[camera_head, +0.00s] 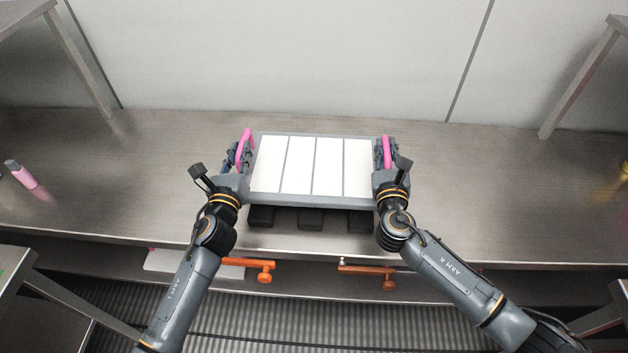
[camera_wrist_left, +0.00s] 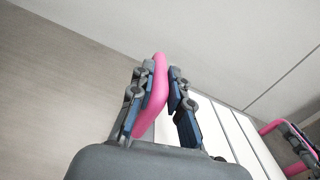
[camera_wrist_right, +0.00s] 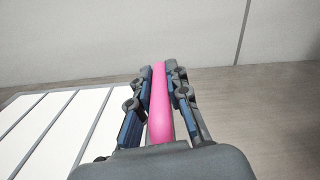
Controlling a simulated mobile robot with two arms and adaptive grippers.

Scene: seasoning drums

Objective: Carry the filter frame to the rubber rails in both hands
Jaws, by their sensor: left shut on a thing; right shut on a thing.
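The filter frame (camera_head: 330,200) is a grey frame with several white panels and a pink handle at each side. It shows level above the steel bench, over the black rubber rails (camera_head: 311,219), whose front ends stick out below its near edge. My left gripper (camera_head: 241,152) is shut on the left pink handle (camera_wrist_left: 158,85). My right gripper (camera_head: 386,153) is shut on the right pink handle (camera_wrist_right: 160,100). Whether the frame touches the rails cannot be told, as it hides most of them.
A pink bottle (camera_head: 22,175) lies at the far left. Two orange-handled things (camera_head: 368,271) show below the bench's front edge. A pale wall stands behind, with shelf posts at both sides.

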